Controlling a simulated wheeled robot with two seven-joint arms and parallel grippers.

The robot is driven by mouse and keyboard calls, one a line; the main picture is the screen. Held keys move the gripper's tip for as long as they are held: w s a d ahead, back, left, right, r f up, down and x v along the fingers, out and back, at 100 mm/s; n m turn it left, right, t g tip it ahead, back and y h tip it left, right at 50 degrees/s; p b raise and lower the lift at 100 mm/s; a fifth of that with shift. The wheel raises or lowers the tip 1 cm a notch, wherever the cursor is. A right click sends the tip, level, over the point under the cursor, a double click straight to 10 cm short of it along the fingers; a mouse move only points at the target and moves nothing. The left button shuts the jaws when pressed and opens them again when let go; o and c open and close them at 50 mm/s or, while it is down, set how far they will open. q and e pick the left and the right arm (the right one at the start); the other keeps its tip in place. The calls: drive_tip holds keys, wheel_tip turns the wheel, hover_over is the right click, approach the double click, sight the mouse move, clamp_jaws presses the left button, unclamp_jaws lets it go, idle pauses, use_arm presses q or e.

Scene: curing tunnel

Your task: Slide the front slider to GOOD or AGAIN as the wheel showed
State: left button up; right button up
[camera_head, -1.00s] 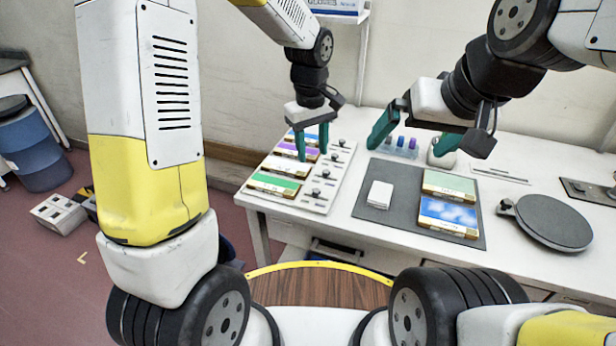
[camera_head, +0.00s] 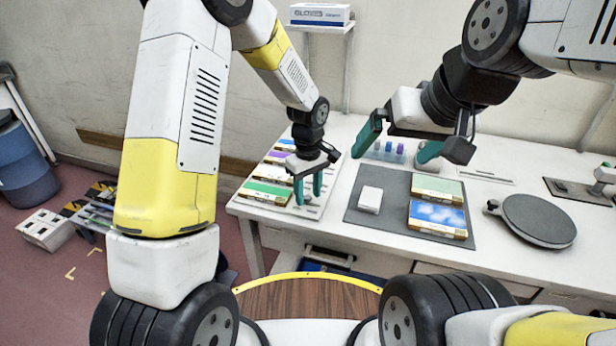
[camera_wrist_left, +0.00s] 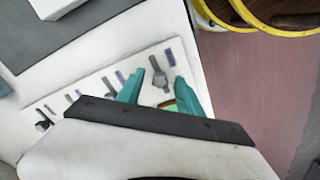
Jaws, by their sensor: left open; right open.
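A white slider board (camera_head: 312,212) lies at the table's left end, with coloured cards on its left part and a row of sliders on its right part. My left gripper (camera_head: 308,198) is open, pointing down over the board's front end beside the green card (camera_head: 266,192). In the left wrist view the front slider's grey knob (camera_wrist_left: 160,80) shows between the open fingers (camera_wrist_left: 162,88); I cannot tell if they touch it. The GOOD and AGAIN marks are not readable. My right gripper (camera_head: 398,146) is open and empty above the table's back middle.
A dark mat (camera_head: 384,208) holds a white block (camera_head: 370,199), a green card (camera_head: 437,188) and a blue cloud card (camera_head: 438,218). A round grey disc (camera_head: 538,219) is to the right. Small coloured bottles (camera_head: 388,148) stand behind. White table between board and mat is clear.

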use_arm(q)
clamp_jaws()
idle(1.4)
